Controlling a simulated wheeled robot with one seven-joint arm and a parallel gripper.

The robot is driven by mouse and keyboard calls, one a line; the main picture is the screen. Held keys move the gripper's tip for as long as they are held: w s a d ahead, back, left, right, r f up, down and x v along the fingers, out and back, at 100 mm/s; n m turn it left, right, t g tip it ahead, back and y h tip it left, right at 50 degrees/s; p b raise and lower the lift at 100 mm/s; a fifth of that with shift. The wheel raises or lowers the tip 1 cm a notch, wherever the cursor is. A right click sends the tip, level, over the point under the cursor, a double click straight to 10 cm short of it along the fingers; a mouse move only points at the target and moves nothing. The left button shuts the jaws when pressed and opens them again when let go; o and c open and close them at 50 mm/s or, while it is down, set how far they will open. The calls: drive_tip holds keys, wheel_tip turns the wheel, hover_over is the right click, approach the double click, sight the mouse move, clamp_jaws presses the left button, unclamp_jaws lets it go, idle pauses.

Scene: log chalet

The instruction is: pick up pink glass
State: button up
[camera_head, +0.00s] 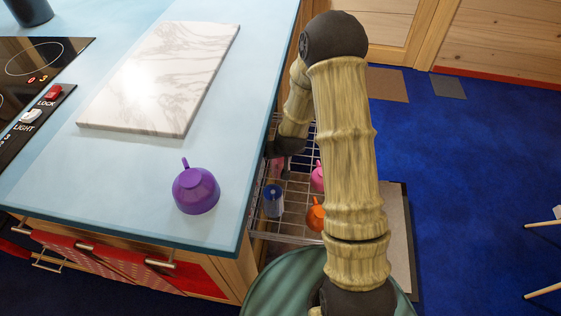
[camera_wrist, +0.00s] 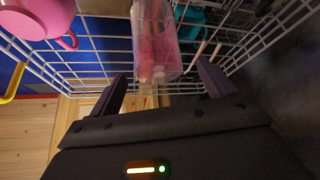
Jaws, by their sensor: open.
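The pink glass (camera_wrist: 157,42) is translucent and stands in the wire rack in the wrist view, ahead of and between my fingers. It also shows in the head view (camera_head: 277,167), small and partly hidden beneath my gripper. My gripper (camera_wrist: 163,74) is open, with one dark finger on each side of the glass's near end. I cannot tell whether a finger touches it. In the head view my gripper (camera_head: 283,150) is low beside the counter, over the rack.
The wire rack (camera_head: 295,233) also holds a blue glass (camera_head: 272,201), an orange cup (camera_head: 315,216) and a pink cup (camera_head: 317,177), which shows at upper left in the wrist view (camera_wrist: 38,18). The counter edge (camera_head: 262,135) is close left of my arm. Blue floor lies right.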

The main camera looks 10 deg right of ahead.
drive_tip(key=x, duration=0.4)
drive_tip(key=shift+w+f+b, duration=0.15)
drive_tip(key=shift+f+b, duration=0.1)
drive_tip(key=shift+b, duration=0.1)
drive_tip(key=c, duration=1.1)
drive_tip(key=shift+c, duration=0.2)
drive_tip(key=shift+d+r, duration=0.1)
drive_tip(key=s+d+r+p, duration=0.1)
drive_tip(key=s+d+r, duration=0.1)
drive_tip(key=d+r, duration=0.2)
drive_tip(key=s+d+r, duration=0.3)
drive_tip(key=d+r, duration=0.1)
drive_tip(key=d, duration=0.4)
drive_tip(key=shift+s+d+p, duration=0.25)
drive_tip(key=shift+d+p, duration=0.15)
